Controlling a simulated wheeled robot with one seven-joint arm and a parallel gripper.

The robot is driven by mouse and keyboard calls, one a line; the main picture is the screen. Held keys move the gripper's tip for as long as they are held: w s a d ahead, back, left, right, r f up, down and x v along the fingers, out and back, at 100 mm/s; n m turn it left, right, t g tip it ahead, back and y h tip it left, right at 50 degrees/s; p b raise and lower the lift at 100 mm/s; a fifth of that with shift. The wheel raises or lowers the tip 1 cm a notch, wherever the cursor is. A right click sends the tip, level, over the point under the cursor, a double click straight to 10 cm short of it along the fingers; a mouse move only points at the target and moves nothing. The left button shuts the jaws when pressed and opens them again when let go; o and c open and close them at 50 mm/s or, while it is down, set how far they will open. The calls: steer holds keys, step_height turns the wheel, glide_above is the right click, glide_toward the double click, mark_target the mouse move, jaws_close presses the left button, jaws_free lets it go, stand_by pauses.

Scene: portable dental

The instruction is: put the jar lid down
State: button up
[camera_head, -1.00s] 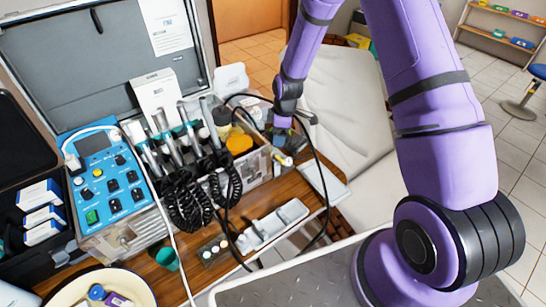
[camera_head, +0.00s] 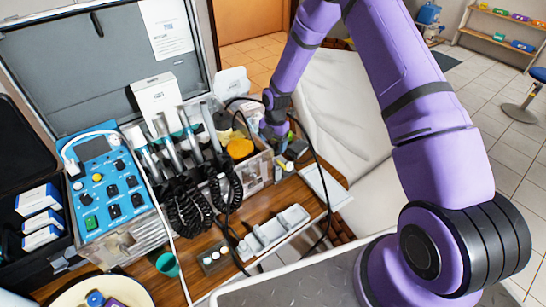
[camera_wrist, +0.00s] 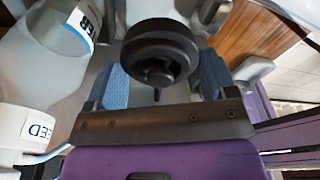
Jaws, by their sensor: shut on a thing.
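My gripper (camera_head: 274,136) is over the right end of the clear supply box in the head view. In the wrist view its blue-padded fingers (camera_wrist: 163,80) stand on both sides of a dark round piece with a stepped rim and short stem, which I take to be the jar lid (camera_wrist: 160,42). The gripper is shut on it. The lid cannot be made out in the head view. Clear labelled jars (camera_wrist: 40,60) stand close on the left in the wrist view. Whether the lid touches anything below is not clear.
The clear box (camera_head: 255,172) holds an orange-topped container (camera_head: 240,149) and other bottles. Black cables loop beside my gripper. A blue control unit (camera_head: 105,180) and a grey tray (camera_head: 275,230) share the wooden table (camera_head: 215,268). A flat pale case (camera_head: 325,186) lies at the right edge.

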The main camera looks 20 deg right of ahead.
steer(key=shift+f, duration=3.1)
steer(key=shift+f, duration=0.1)
steer(key=o, duration=0.6)
steer(key=shift+o, duration=0.2)
